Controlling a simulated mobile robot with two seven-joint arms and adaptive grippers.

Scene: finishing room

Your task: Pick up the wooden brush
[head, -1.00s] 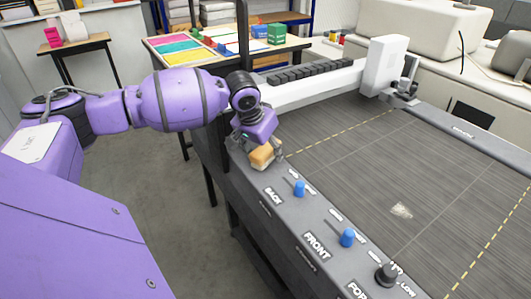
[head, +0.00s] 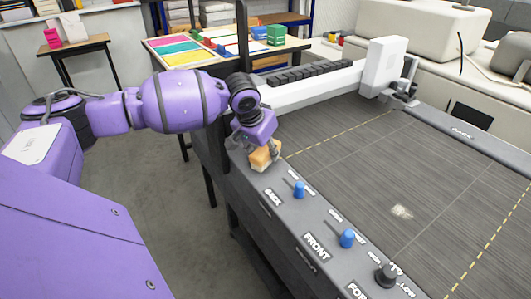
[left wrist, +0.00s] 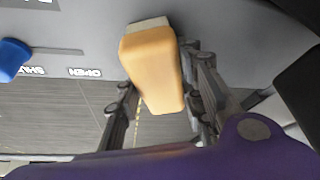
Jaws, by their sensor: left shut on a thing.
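In the left wrist view the brush (left wrist: 152,68) lies between the two fingers of the left gripper (left wrist: 160,100). I cannot tell whether its pale end touches the ledge. My right gripper is not in view.
The machine's ledge (head: 285,222) carries blue knobs (head: 347,238) and a black knob (head: 386,275). A white gantry (head: 315,85) spans the far side. A table with coloured sheets (head: 185,58) stands behind.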

